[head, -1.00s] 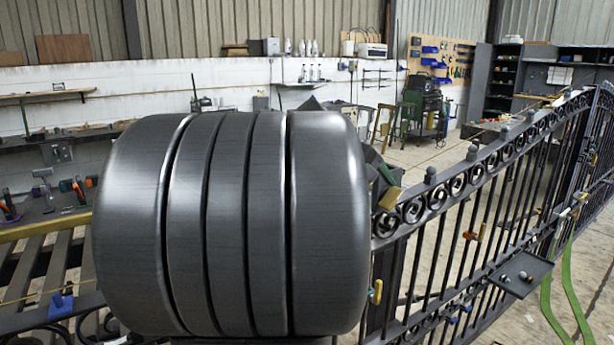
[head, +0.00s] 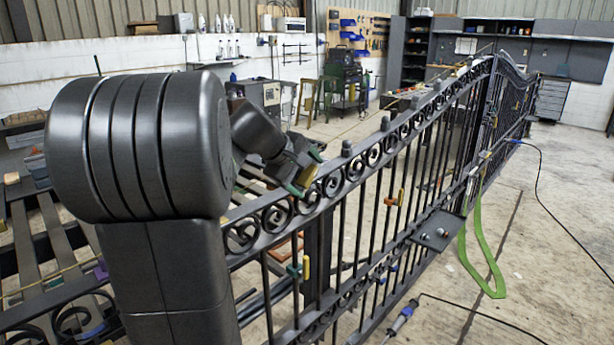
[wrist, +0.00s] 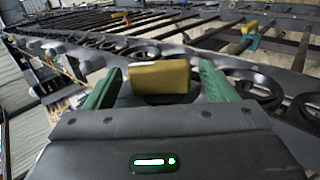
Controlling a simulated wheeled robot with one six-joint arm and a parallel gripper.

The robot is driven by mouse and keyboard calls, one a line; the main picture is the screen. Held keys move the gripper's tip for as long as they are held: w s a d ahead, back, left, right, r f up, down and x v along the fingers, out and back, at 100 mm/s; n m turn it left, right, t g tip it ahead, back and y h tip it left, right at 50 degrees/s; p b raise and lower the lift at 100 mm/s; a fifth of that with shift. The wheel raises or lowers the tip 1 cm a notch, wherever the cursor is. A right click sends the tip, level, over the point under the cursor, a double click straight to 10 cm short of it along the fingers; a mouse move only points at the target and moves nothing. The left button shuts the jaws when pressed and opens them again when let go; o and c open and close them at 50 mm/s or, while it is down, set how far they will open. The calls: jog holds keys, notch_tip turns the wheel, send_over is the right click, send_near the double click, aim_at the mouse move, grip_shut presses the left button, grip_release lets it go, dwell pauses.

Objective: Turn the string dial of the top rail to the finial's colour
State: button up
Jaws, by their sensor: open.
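My gripper (head: 303,176) is at the near part of the gate's top rail (head: 330,180), its green-tipped fingers apart over the scrollwork. In the wrist view the green fingers of my gripper (wrist: 158,88) stand on either side of a yellow block (wrist: 160,78); whether they touch it is unclear. In the head view my gripper hides most of that spot. Dark grey finials (head: 347,148) stand along the top rail. I cannot tell for sure which part is the string dial or which finial is meant.
A yellow handle (head: 306,268) and other coloured pieces sit on the gate bars below. A dark tray (head: 438,232) juts from the gate's near side. A green strap (head: 478,255) hangs to the floor, and cables cross it. The floor at right is mostly clear.

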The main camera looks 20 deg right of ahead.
jog(key=shift+w+d+f, duration=0.15)
jog(key=shift+d+f, duration=0.2)
jog(key=c, duration=1)
